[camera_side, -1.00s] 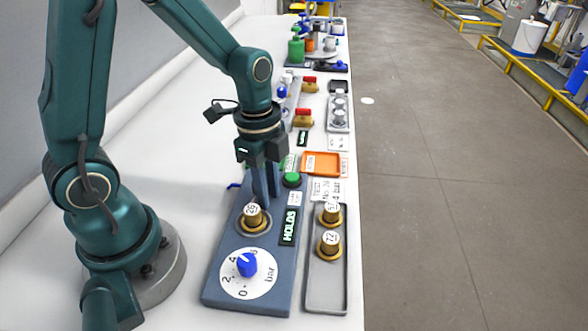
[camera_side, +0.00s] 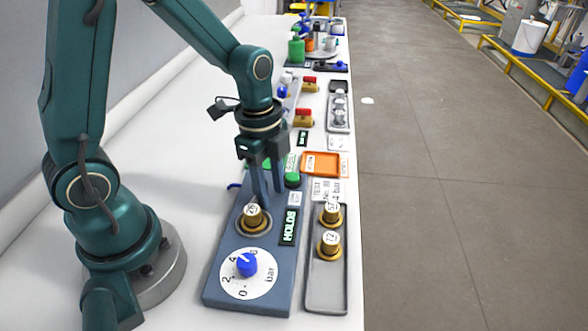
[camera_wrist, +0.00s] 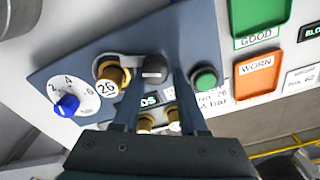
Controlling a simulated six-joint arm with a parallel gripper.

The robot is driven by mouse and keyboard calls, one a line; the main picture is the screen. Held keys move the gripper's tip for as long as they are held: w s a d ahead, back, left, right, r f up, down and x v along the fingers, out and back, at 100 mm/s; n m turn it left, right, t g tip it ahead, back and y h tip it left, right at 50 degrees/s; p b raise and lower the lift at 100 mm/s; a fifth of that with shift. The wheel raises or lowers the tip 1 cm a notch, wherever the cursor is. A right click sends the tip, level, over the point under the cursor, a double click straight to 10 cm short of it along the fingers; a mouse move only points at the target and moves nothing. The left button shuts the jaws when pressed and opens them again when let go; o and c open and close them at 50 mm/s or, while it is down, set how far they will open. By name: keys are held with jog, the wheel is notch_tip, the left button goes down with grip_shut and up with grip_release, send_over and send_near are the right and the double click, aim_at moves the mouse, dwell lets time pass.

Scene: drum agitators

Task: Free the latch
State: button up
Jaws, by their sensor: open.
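A blue-grey panel (camera_side: 222,285) carries a round black-grey knob (camera_wrist: 155,70), perhaps the latch, though no label on it is legible. My gripper (camera_side: 267,197) points down over the panel, its jaws open. In the wrist view my fingertips (camera_wrist: 155,74) stand on either side of the knob; contact cannot be told. In the side view my fingers hide the knob. Beside it a brass plug marked 26 (camera_wrist: 112,74) stands upright in its socket. A display (camera_side: 289,226) reads HOLDS. The panel also has a green button (camera_wrist: 205,79) and a bar dial with a blue pointer knob (camera_side: 246,264).
A grey tray (camera_side: 325,290) with two brass plugs lies right of the panel, near the bench edge. An orange WORN tray (camera_side: 322,164) and a green GOOD tray (camera_wrist: 262,14) lie beyond it. More fixtures line the bench behind.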

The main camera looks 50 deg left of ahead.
jog(key=shift+m+y, duration=0.3)
jog(key=shift+m, duration=0.2)
jog(key=shift+s+a+r, duration=0.2)
jog(key=shift+a+r, duration=0.05)
jog(key=shift+r, duration=0.7)
jog(key=shift+s+a+r, duration=0.2)
jog(key=shift+a+r, duration=0.05)
jog(key=shift+r, duration=0.75)
jog(key=shift+s+a+r, duration=0.2)
jog(key=shift+a+r, duration=0.05)
jog(key=shift+r, duration=0.7)
jog(key=shift+r, duration=0.1)
jog(key=s+d+r+n+t, duration=0.3)
jog(key=s+r+n+t, duration=0.2)
jog(key=n, duration=1)
jog(key=shift+s+r, duration=0.7)
jog(key=shift+s, duration=0.25)
